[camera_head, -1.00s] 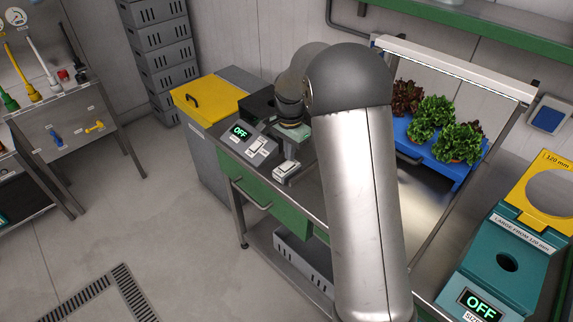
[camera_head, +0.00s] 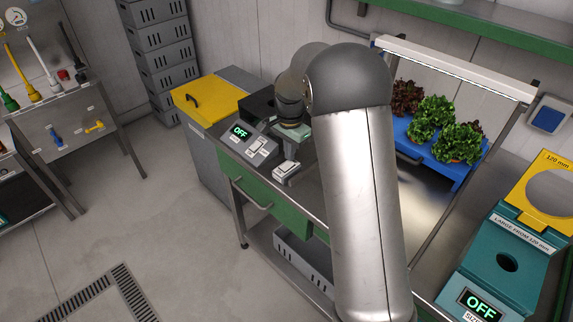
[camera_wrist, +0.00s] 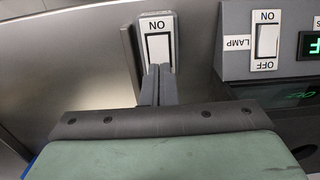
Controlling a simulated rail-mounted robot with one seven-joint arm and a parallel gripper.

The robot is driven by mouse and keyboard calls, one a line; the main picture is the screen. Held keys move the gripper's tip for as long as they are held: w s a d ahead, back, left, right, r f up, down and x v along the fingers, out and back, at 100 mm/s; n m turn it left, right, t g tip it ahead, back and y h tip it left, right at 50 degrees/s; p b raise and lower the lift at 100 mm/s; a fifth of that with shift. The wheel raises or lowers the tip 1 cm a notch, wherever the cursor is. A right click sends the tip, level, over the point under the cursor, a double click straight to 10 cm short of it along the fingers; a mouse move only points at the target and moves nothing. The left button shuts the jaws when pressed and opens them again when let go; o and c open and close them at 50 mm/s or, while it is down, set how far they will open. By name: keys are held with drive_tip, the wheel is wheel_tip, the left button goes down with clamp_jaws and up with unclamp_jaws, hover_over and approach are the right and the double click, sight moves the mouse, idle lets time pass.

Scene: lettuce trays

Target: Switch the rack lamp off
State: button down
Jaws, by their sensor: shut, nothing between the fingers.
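A rack lamp (camera_head: 460,70) runs along the top of the rack over the lettuces, and its underside looks bright. A white rocker switch labelled LAMP (camera_wrist: 265,40) sits on a grey box with a green display, to the right in the wrist view. A second white rocker switch (camera_wrist: 158,45) sits on a separate narrow grey box; its ON mark shows, and its lower end is hidden by my fingers. My gripper (camera_wrist: 160,72) is shut and empty, its fingertips at this second switch. I cannot tell whether they touch it. My arm hides part of the bench in the head view.
The display box (camera_head: 240,131) reads OFF. A blue tray (camera_head: 452,170) holds several lettuces under the lamp. A teal sizing machine (camera_head: 480,270) stands at the right, its display also reading OFF. A yellow-lidded bin (camera_head: 197,98) stands at the left end of the bench.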

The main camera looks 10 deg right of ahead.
sight(290, 164)
drive_tip(key=shift+f+b, duration=0.6)
drive_tip(key=shift+f, duration=0.35)
idle(0.5)
drive_tip(key=shift+r, duration=0.1)
drive_tip(key=shift+r+p, duration=2.4)
drive_tip(key=shift+r, duration=1.05)
drive_tip(key=s+r+n, duration=0.3)
drive_tip(key=s, duration=0.4)
drive_tip(key=s+r+n, duration=0.2)
drive_tip(key=s+r, duration=0.2)
drive_tip(key=s, duration=0.4)
drive_tip(key=s+f+n, duration=0.1)
drive_tip(key=s+n, duration=0.5)
drive_tip(key=s, duration=1.2)
drive_tip(key=shift+s+f+t, duration=0.15)
drive_tip(key=shift+f+t, duration=0.15)
